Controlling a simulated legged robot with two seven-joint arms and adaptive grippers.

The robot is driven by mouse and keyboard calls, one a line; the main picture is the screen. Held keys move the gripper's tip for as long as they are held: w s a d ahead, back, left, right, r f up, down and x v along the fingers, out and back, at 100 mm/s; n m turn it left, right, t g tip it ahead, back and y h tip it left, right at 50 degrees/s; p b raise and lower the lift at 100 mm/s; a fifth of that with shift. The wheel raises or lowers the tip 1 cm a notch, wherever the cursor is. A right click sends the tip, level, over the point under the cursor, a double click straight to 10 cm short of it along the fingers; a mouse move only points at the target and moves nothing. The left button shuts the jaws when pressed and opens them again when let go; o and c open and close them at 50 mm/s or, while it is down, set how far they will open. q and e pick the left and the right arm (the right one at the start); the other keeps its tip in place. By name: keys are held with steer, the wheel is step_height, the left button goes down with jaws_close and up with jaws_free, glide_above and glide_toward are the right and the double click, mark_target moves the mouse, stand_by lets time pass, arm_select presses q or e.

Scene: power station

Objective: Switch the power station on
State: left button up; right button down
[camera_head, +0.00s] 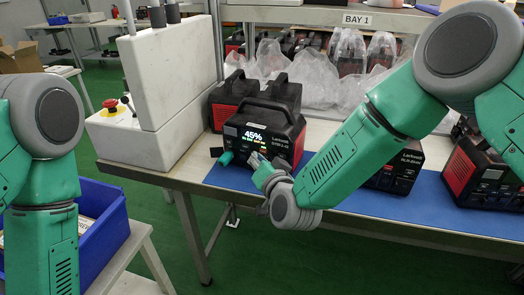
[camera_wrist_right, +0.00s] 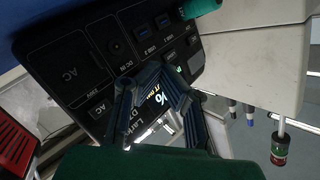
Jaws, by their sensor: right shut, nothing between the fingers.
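The black power station (camera_head: 258,124) with red side vents and a top handle stands at the left end of the blue mat. Its screen is lit and reads 45% above smaller lines of text. My right gripper (camera_head: 257,161) is shut and empty at the lower part of its front. In the wrist view the front panel (camera_wrist_right: 95,62) shows AC, DC and USB ports, and the shut fingers (camera_wrist_right: 152,76) partly cover the lit screen. I cannot tell whether they touch the panel. Only my left arm shows at the left; its gripper is out of view.
More stations stand to the right (camera_head: 487,172), partly behind my right arm. A white block with a red button (camera_head: 110,103) stands left. A blue crate (camera_head: 103,218) is lower left.

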steer(key=shift+s+a, duration=0.1)
steer(key=s+a, duration=0.1)
steer(key=s+p, duration=0.1)
steer(key=s, duration=0.1)
steer(key=s+a, duration=0.1)
steer(key=s, duration=0.1)
steer(key=shift+s+a+p, duration=0.15)
steer(key=shift+a+p, duration=0.15)
stand_by(0.6)
steer(key=s+d+f+n+g+h, duration=0.25)
steer(key=s+d+f+g, duration=0.55)
steer(key=s+d+f, duration=0.85)
steer(key=s+d+f+n+g+h, duration=0.1)
steer(key=s+d+f+g, duration=0.1)
steer(key=s+d, duration=0.4)
steer(key=s+d+f+n+g+h, duration=0.1)
steer(key=s+d+f+g, duration=0.2)
steer(key=s, duration=1)
steer(key=d+g, duration=0.2)
steer(key=d, duration=0.2)
steer(key=shift+s, duration=0.25)
